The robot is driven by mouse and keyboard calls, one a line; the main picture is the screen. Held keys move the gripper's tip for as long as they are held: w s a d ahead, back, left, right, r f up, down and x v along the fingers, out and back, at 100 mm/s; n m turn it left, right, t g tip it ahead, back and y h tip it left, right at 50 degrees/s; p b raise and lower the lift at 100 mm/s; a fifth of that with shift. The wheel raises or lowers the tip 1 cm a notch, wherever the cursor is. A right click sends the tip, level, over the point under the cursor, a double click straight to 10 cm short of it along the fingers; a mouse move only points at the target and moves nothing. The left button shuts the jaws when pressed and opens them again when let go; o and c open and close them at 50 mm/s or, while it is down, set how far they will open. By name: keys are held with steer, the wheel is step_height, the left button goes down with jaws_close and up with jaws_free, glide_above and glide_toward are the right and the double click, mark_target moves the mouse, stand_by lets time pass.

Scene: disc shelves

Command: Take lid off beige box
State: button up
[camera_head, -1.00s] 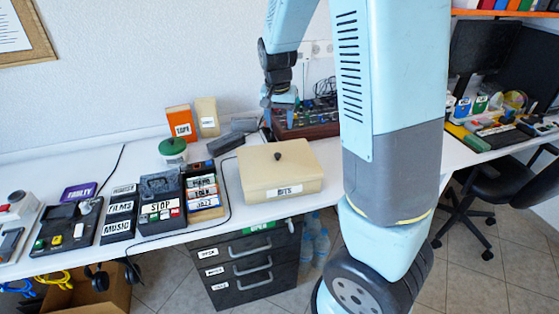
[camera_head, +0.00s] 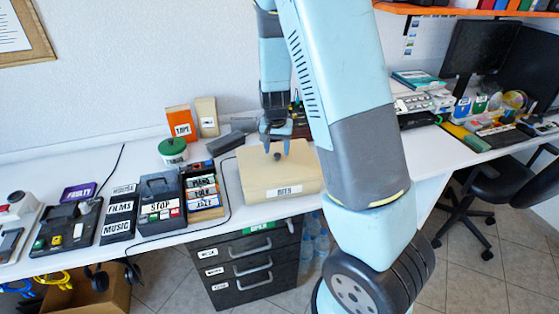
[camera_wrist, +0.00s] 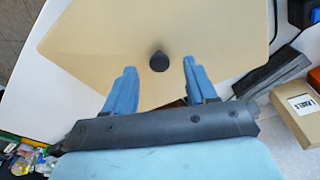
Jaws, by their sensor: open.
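The beige box (camera_head: 291,188) stands on the white desk with its lid (camera_head: 256,174) on, and a label on its front. A dark round knob (camera_head: 278,156) sits in the middle of the lid. In the wrist view the lid (camera_wrist: 210,40) fills the upper middle and the knob (camera_wrist: 158,61) shows between and a little beyond the fingertips. My gripper (camera_head: 277,142) is open and empty, pointing down above the knob. In the wrist view my gripper (camera_wrist: 158,67) has its two blue fingers spread on either side of the knob, not touching it.
Drawers (camera_head: 245,268) are below.

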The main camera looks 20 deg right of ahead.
steer(key=shift+w+d+f, duration=0.1)
steer(key=shift+w+f, duration=0.05)
steer(key=shift+f, duration=0.95)
steer(key=shift+c, duration=0.2)
jaws_close()
